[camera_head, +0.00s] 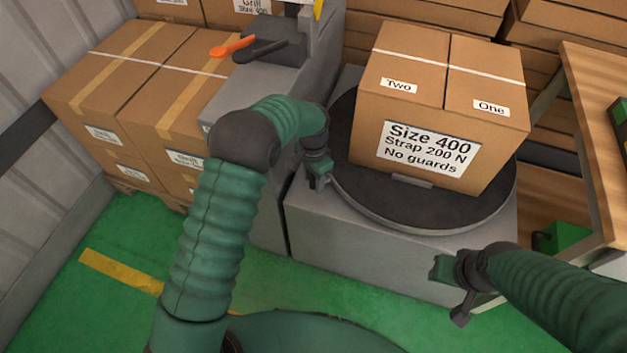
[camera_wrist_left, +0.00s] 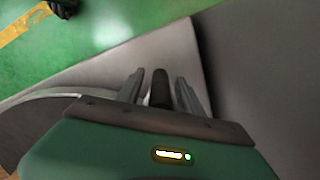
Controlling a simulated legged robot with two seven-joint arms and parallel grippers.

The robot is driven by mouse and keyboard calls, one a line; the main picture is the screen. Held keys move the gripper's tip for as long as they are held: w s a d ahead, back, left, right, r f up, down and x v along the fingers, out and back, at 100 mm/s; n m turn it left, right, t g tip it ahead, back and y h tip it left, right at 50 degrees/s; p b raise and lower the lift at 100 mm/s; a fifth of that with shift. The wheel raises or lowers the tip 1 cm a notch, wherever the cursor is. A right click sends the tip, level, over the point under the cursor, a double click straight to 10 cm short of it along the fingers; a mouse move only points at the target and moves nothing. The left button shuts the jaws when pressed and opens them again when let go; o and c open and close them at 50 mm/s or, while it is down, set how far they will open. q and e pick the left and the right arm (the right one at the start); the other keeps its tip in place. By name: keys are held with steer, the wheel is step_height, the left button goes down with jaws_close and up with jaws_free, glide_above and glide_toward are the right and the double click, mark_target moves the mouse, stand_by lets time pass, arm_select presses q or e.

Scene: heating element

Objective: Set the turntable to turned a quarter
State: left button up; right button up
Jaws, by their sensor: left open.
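The turntable (camera_head: 365,203) is a dark round plate on a grey base, and a large cardboard box (camera_head: 432,110) stands on it. The box has a label reading "Size 400, Strap 200 N, No guards" on the side facing me. My left gripper (camera_head: 319,181) is at the turntable's left edge. In the left wrist view its fingers (camera_wrist_left: 160,92) are open on either side of a short dark post (camera_wrist_left: 160,86); I cannot tell whether they touch it. The turntable's rim also shows there (camera_wrist_left: 45,102). My right gripper (camera_head: 452,287) hangs in front of the base, apart from the turntable; its finger opening is unclear.
Taped cartons (camera_head: 110,85) are stacked at the left by the wall. A grey machine with an orange lever (camera_head: 232,46) stands behind my left arm. A wooden workbench (camera_head: 597,110) is close on the turntable's right. Green floor (camera_head: 300,290) is clear in front.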

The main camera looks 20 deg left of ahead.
arm_select(q)
steer(key=shift+r, duration=0.1)
jaws_close()
stand_by(1.3)
